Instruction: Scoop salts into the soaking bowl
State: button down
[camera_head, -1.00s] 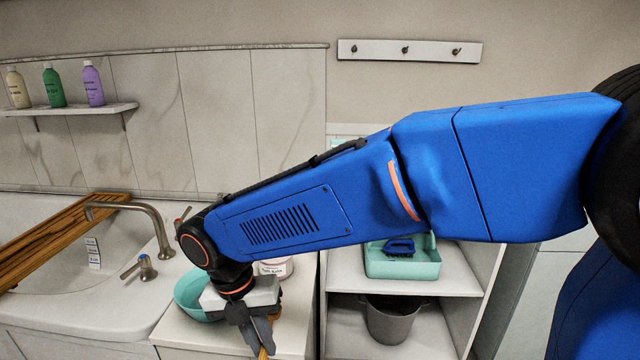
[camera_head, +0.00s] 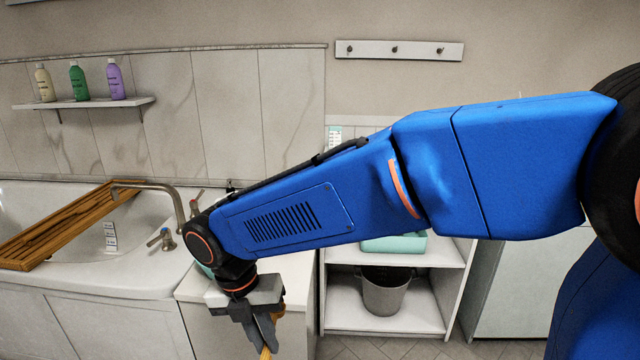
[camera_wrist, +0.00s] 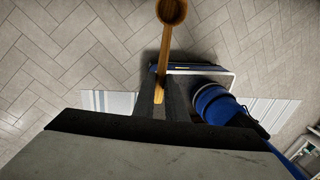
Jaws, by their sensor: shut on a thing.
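My gripper (camera_head: 264,338) is shut on the handle of a wooden scoop (camera_head: 266,353), in front of the white counter (camera_head: 195,287). In the wrist view the scoop (camera_wrist: 164,50) points away from my gripper (camera_wrist: 165,98), its round cup at the top edge. No salts can be made out in the cup. Only a sliver of the teal soaking bowl (camera_head: 205,271) shows on the counter, behind my wrist. The salts jar is hidden behind my arm.
A bathtub with a wooden board (camera_head: 60,230) across it and a tap (camera_head: 160,188) is on the left. A shelf unit with a teal tray (camera_head: 395,243) and a grey bucket (camera_head: 386,290) stands right of the counter.

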jog(key=w+d+f+m+y, duration=0.1)
jog(key=w+d+f+m, duration=0.7)
jog(key=w+d+m, duration=0.3)
jog(key=w+d+f+m+y, duration=0.2)
jog(key=w+d+f+m, duration=0.6)
jog(key=w+d+m, duration=0.4)
jog(key=w+d+f+m+y, duration=0.1)
jog(key=w+d+f+m, duration=0.8)
jog(key=w+d+m, duration=0.3)
jog(key=w+d, duration=0.3)
jog(key=d, duration=0.1)
jog(key=shift+w+d, duration=0.2)
jog(key=shift+d, duration=0.2)
